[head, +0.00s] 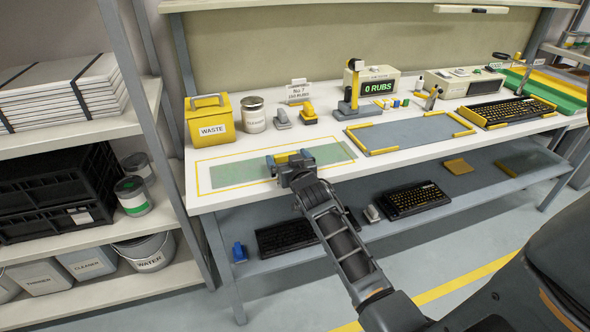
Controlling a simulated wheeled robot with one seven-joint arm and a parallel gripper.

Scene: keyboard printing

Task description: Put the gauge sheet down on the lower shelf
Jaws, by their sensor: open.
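A thin, translucent green sheet (236,174), which looks like the gauge sheet, lies flat on the white worktop inside a yellow outline at the left. My gripper (290,159) is open at the middle of this sheet, and its jaws and wrist cover part of it. I cannot tell whether the jaws touch the sheet. The grey lower shelf (300,258) runs under the worktop. A black keyboard (284,236) lies on it, partly hidden by my arm, and a black and yellow keyboard (412,201) lies to its right.
A yellow waste bin (209,121) and a metal can (253,114) stand behind the sheet. A grey mat (425,132) with yellow corners lies to the right. On the shelf are a blue object (239,252) and yellow block (458,167). Bare shelf shows in front of the keyboards.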

